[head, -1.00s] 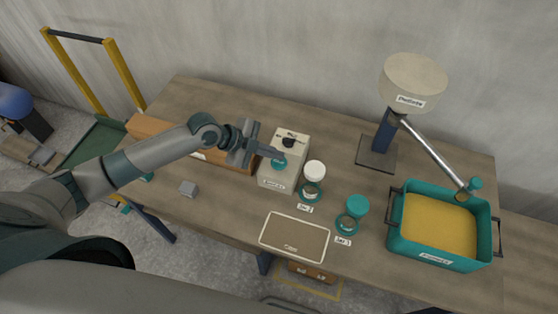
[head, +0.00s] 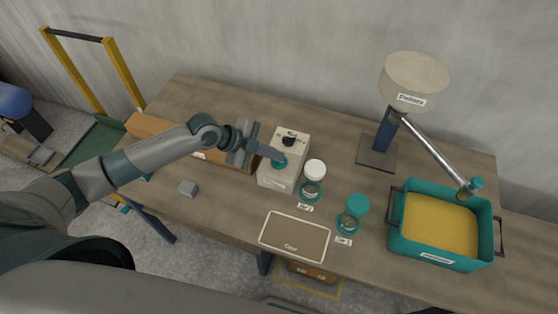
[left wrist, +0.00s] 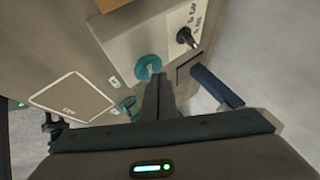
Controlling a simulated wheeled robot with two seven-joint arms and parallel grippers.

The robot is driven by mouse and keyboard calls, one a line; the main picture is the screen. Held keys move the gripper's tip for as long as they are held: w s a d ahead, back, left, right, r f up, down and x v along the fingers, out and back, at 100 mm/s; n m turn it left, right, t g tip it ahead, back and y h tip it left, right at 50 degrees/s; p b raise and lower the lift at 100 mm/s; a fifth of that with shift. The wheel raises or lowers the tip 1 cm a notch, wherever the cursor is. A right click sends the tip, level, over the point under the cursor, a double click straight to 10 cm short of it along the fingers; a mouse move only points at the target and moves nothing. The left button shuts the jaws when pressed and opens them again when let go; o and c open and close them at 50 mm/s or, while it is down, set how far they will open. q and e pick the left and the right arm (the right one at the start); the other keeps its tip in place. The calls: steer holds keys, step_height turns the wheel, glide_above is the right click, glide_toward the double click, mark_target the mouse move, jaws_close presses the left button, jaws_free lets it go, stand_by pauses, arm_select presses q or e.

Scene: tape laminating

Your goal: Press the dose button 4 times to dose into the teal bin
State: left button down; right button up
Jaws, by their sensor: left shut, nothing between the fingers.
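The dose button is a teal disc (head: 279,165) on the sloping face of a cream control box (head: 275,181); it also shows in the left wrist view (left wrist: 148,67). A black knob (head: 289,140) sits above it. My left gripper (head: 282,157) is shut and empty, its fingertips at the upper edge of the button; whether they touch it I cannot tell. The teal bin (head: 416,251) stands at the right, filled with yellow material. The dispenser's metal tube (head: 434,153) runs from the cream hopper (head: 413,81) down to above the bin. My right gripper is not in view.

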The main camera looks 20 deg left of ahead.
mark_target(275, 161)
arm_select(q)
steer(key=shift+f, duration=0.2)
stand_by(0.5)
steer(key=shift+f+b, duration=0.4)
steer(key=shift+b, duration=0.05)
stand_by(0.3)
steer(key=shift+r, duration=0.15)
stand_by(0.3)
steer(key=shift+r+p, duration=0.5)
steer(key=shift+r, duration=0.3)
steer(key=shift+r, duration=0.1)
steer(key=shift+r+p, duration=1.9)
steer(key=shift+r, duration=0.5)
